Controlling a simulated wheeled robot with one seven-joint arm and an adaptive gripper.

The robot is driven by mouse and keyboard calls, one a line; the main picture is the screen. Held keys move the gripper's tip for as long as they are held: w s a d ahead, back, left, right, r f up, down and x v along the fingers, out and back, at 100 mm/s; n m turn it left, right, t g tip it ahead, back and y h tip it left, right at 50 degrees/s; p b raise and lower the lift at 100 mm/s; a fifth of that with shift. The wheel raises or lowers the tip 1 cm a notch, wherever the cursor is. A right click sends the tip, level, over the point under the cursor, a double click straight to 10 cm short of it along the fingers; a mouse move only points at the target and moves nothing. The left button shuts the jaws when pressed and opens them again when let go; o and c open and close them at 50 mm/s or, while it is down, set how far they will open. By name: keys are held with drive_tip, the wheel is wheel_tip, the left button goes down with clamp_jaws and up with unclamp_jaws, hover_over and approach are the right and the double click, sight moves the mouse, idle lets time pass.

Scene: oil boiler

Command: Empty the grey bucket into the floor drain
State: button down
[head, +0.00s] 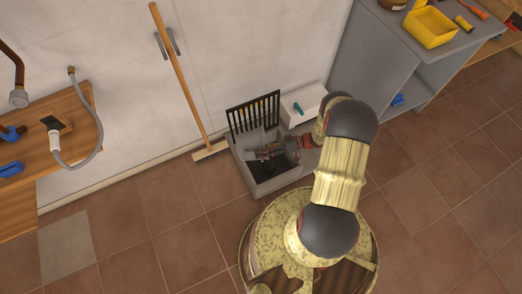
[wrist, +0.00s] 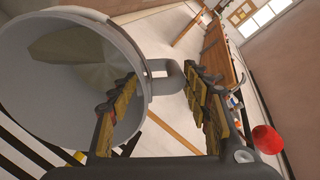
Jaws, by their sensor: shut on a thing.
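The grey bucket (wrist: 62,105) fills the left of the wrist view, its round mouth facing the camera and its body tilted. A paler beige patch shows inside; I cannot tell whether it is liquid. My gripper (wrist: 163,86) has its two padded fingers around the bucket's side handle (wrist: 171,68). In the head view my gripper (head: 266,152) is low over the square grey floor drain (head: 243,170), whose inside looks dark. There the arm and gripper hide much, and I cannot clearly make out the bucket.
A black barred grate (head: 254,113) stands upright at the drain's back edge. A broom (head: 178,75) leans on the wall to the left. A white box (head: 300,104) and grey cabinet (head: 361,75) stand right. A wooden bench (head: 60,140) is far left; tiled floor in front is clear.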

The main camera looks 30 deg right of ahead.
drive_tip(key=shift+d+f, duration=0.1)
drive_tip(key=shift+d, duration=0.05)
drive_tip(key=shift+s+d+f+y, duration=0.15)
drive_tip(key=shift+d+f+y, duration=0.05)
drive_tip(key=shift+d+y, duration=0.1)
idle(1.2)
drive_tip(key=shift+s+d+f+t+y, duration=0.15)
drive_tip(key=shift+d+f+t+y, duration=0.15)
drive_tip(key=shift+d+f+y, duration=0.1)
drive_tip(key=shift+d, duration=0.1)
drive_tip(key=shift+r, duration=0.1)
idle(1.0)
